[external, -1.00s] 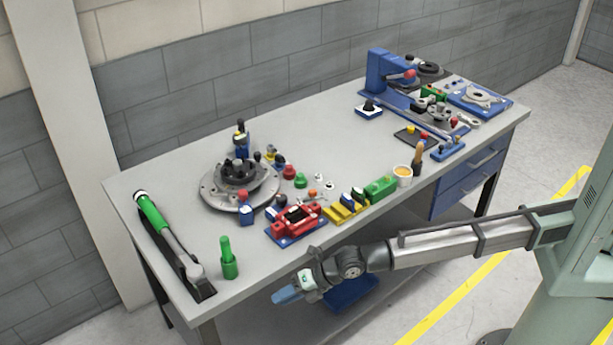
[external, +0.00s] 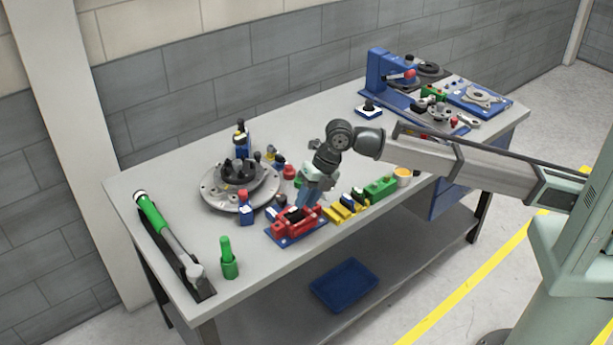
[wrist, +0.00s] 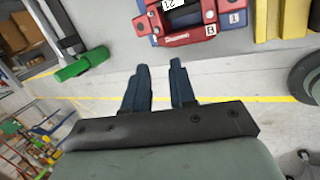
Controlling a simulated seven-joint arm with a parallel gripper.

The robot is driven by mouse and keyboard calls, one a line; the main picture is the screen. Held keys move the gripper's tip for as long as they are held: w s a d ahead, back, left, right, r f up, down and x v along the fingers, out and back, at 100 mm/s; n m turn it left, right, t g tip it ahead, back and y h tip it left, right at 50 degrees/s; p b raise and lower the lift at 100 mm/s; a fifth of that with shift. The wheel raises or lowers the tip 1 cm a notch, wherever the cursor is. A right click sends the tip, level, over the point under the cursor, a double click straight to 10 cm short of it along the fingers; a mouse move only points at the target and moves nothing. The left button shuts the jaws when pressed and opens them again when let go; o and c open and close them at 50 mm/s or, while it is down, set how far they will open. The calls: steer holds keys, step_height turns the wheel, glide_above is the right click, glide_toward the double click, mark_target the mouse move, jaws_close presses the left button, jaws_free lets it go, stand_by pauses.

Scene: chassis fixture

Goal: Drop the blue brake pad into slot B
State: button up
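A red slotted fixture (external: 287,223) on a blue base stands near the table's front edge. In the wrist view the red fixture (wrist: 187,36) shows at the top, with a white label marked B on its near face. My gripper (external: 305,203) points down beside and over the fixture's right end in the external view. In the wrist view my gripper (wrist: 159,70) has two blue fingers apart with nothing between them. A yellow rack (external: 340,211) right of the fixture carries dark and blue upright pieces. I cannot tell which is the blue brake pad.
A green block (external: 380,189) and a cup (external: 403,176) stand right of the rack. A round metal hub (external: 228,188) sits behind the fixture. A green cylinder (external: 229,261) stands at left front. A blue tray (external: 344,285) lies below the table.

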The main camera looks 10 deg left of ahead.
mark_target(347, 196)
steer(key=w+d+f+h, duration=0.1)
steer(key=w+d, duration=0.2)
steer(key=w, duration=0.1)
steer(key=w+d+f+n+t+h, duration=0.1)
steer(key=w+d+h, duration=0.1)
steer(key=w+d, duration=0.2)
steer(key=w+d+f+n+h, duration=0.1)
steer(key=w+d, duration=0.2)
steer(key=w, duration=0.1)
steer(key=shift+w+d+f+t, duration=0.25)
steer(key=shift+w+d+t, duration=0.05)
steer(key=shift+d+t, duration=0.1)
steer(key=shift+f, duration=1.95)
steer(key=shift+a, duration=0.1)
steer(key=shift+c, duration=0.4)
jaws_close()
steer(key=shift+r, duration=0.3)
steer(key=shift+r, duration=0.7)
steer(key=shift+r, duration=0.15)
steer(key=shift+r, duration=1.4)
